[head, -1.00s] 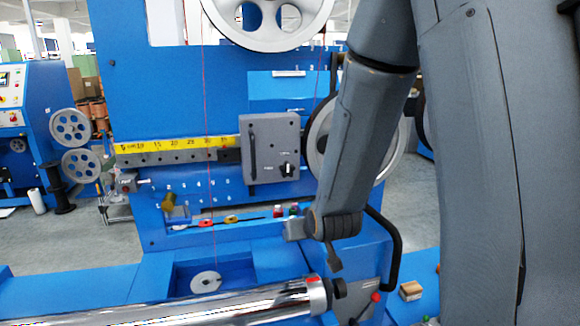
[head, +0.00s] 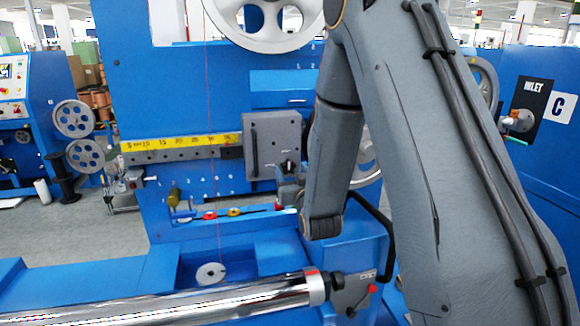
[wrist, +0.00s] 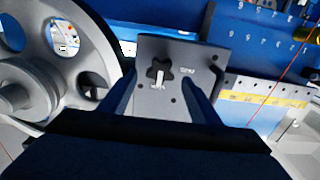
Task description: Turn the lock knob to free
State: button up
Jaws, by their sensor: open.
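The lock knob (wrist: 159,71) is a black star-shaped knob on a grey plate (wrist: 150,45), seen in the wrist view with small white lettering beside it that is too small to read. In the head view the knob (head: 288,165) sits low on the right of the grey box (head: 262,135), partly hidden by my gripper (head: 288,184). In the wrist view my gripper (wrist: 160,88) is open. Its two fingers reach toward the plate, one on each side of the knob, with nothing between them. Whether they are level with the knob is hard to tell.
A black handle (head: 254,150) stands on the box's left side. A yellow scale (head: 180,143) runs left of the box, and a red wire (head: 213,110) hangs in front. A large grey pulley (wrist: 75,60) is close beside the gripper. A chrome roller (head: 200,303) lies below.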

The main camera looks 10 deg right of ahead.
aim_at(288, 166)
jog(key=shift+w, duration=1.25)
jog(key=c, duration=1.1)
jog(key=shift+o, duration=0.2)
